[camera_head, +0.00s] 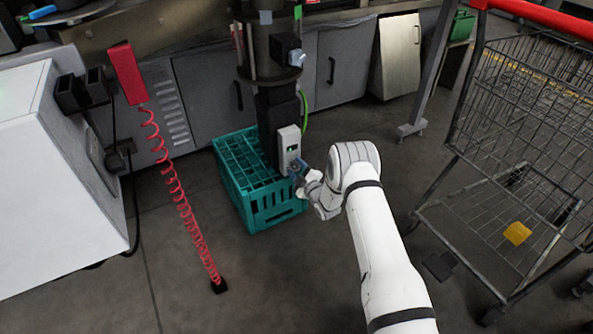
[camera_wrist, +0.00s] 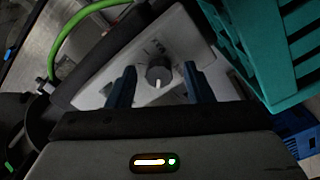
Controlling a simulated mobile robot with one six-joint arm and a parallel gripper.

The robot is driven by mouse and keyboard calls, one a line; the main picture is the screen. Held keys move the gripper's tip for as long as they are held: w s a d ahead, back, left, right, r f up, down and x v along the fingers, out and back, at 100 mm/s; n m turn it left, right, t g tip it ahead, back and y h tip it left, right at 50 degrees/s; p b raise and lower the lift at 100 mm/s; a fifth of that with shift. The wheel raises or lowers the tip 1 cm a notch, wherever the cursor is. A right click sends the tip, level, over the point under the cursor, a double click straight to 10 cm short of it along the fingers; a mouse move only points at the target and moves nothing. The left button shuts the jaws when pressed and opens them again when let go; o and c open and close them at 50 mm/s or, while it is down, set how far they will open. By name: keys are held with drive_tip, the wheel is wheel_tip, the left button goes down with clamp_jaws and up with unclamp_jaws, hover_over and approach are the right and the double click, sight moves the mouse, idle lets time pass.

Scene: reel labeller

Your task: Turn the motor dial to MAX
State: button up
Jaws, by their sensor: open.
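The motor dial (camera_wrist: 159,73) is a small dark round knob with a pale pointer line, set on a light grey control box (camera_wrist: 178,30). In the wrist view its pointer line faces down toward my gripper's palm. The lettering around it is too small to read. My gripper (camera_wrist: 157,84) is open, with one dark blue finger on each side of the dial and gaps between. In the head view my gripper (camera_head: 299,169) is at the lower part of the box.
A teal crate (camera_head: 277,211) stands on the floor around the column's left and front, close to my gripper. A green cable (camera_wrist: 72,35) curves beside the box. A red coiled hose (camera_head: 171,180) hangs at left. A wire trolley (camera_head: 520,120) stands at right.

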drive_tip(key=shift+c, duration=0.5)
drive_tip(key=c, duration=0.9)
drive_tip(key=shift+a, duration=0.1)
